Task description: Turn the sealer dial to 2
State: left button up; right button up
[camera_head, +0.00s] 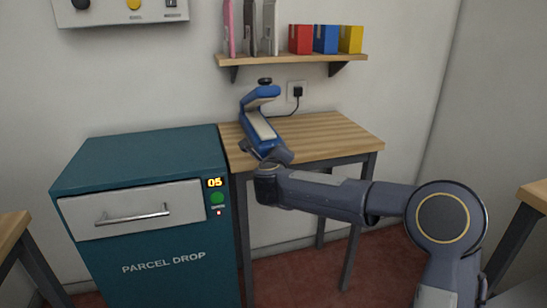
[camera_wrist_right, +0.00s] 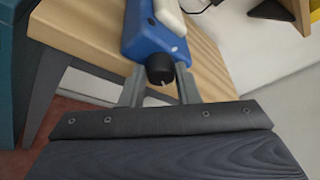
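The blue sealer (camera_head: 261,128) with a pale top strip stands on the wooden table, its arm raised at the back. In the right wrist view the blue sealer body (camera_wrist_right: 150,38) carries a black round dial (camera_wrist_right: 160,69) with a small white mark on its edge. My right gripper (camera_wrist_right: 160,80) is at the sealer's near end, one finger on each side of the dial. A narrow gap seems to show between fingers and dial. In the head view my right arm hides the dial and the fingers. Numbers around the dial cannot be read. My left gripper is not in view.
The wooden table (camera_head: 335,134) has free room right of the sealer. A cable runs from the sealer to a wall socket (camera_head: 296,92). A teal parcel drop cabinet (camera_head: 150,155) stands close on the left. A shelf (camera_head: 290,58) with boxes hangs above.

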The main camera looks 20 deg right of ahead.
jog(key=o, duration=0.4)
jog(key=p+v, duration=0.1)
jog(key=v, duration=0.6)
jog(key=shift+s+a, duration=0.1)
jog(key=shift+s, duration=0.25)
